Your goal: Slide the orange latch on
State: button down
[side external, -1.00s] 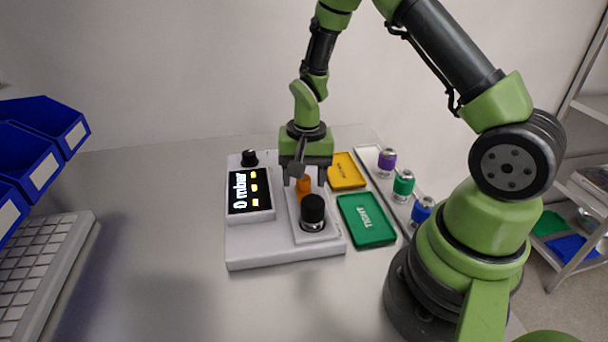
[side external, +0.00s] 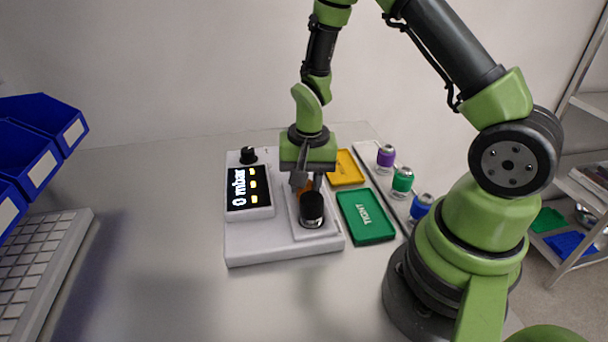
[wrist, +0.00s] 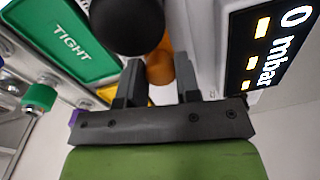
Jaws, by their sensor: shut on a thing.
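The orange latch (wrist: 160,66) sits on the white test unit (side external: 262,252), just behind a black round cap (side external: 312,209). In the side view the latch (side external: 306,187) is mostly hidden by my gripper's fingers. My gripper (wrist: 158,80) points down with its fingers on either side of the latch and is shut on it. The black cap (wrist: 127,22) also shows in the wrist view, close in front of the fingers. The display (side external: 249,190) on the unit reads 0 mbar, with several small yellow marks.
A green tray marked TIGHT (side external: 366,218) and a yellow tray (side external: 345,168) lie right of the unit. Purple (side external: 386,157), green (side external: 402,181) and blue (side external: 421,207) capped parts stand on a rail. A black knob (side external: 248,155) is at the unit's back left. A keyboard (side external: 40,260) and blue bins (side external: 35,150) are at left.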

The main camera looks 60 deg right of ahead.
jog(key=shift+s+a, duration=0.15)
jog(key=c, duration=0.8)
grip_release()
notch_tip(320, 180, up, 9)
jog(key=shift+s+r, duration=0.1)
jog(key=shift+r, duration=0.35)
notch_tip(320, 180, up, 10)
jog(key=n+t, duration=0.3)
send_over(308, 184)
jog(key=s+a, duration=0.3)
jog(key=s, duration=0.1)
jog(key=s+a+r+n+t+y, duration=0.1)
jog(key=s+a+r+n+t, duration=0.2)
jog(key=s, duration=0.6)
notch_tip(308, 184, up, 2)
jog(key=shift+a+r+n+t+y, duration=0.1)
jog(key=shift+a+n+t+y, duration=0.2)
jog(key=shift+a+n+y, duration=0.15)
